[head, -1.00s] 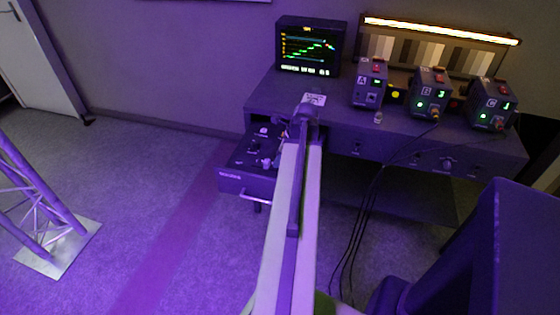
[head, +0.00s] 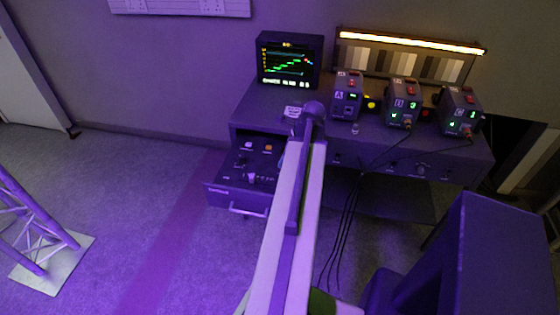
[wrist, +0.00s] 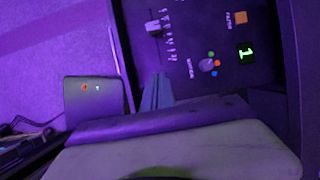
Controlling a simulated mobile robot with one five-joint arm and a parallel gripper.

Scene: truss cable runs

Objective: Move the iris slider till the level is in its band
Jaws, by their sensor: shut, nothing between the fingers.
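An open drawer (head: 222,192) under the desk holds a dark control panel. In the wrist view the panel shows a slider with a pale cap (wrist: 153,27) beside a printed scale; I take it for the iris slider, its label being unreadable. A small white control (head: 251,178) shows in the drawer in the head view. My gripper (wrist: 156,90) is shut and empty, below the slider in the wrist view and apart from it. In the head view my arm hides the gripper. The monitor (head: 289,62) shows a rising green trace with red and blue marks at its right; the band is too small to read.
The panel also carries a round knob (wrist: 207,65) ringed by coloured dots, an orange button (wrist: 241,16) and a green digit display (wrist: 246,53). Several camera boxes (head: 347,95) stand on the desk (head: 440,148). Black cables hang in front. A truss foot (head: 52,262) stands left.

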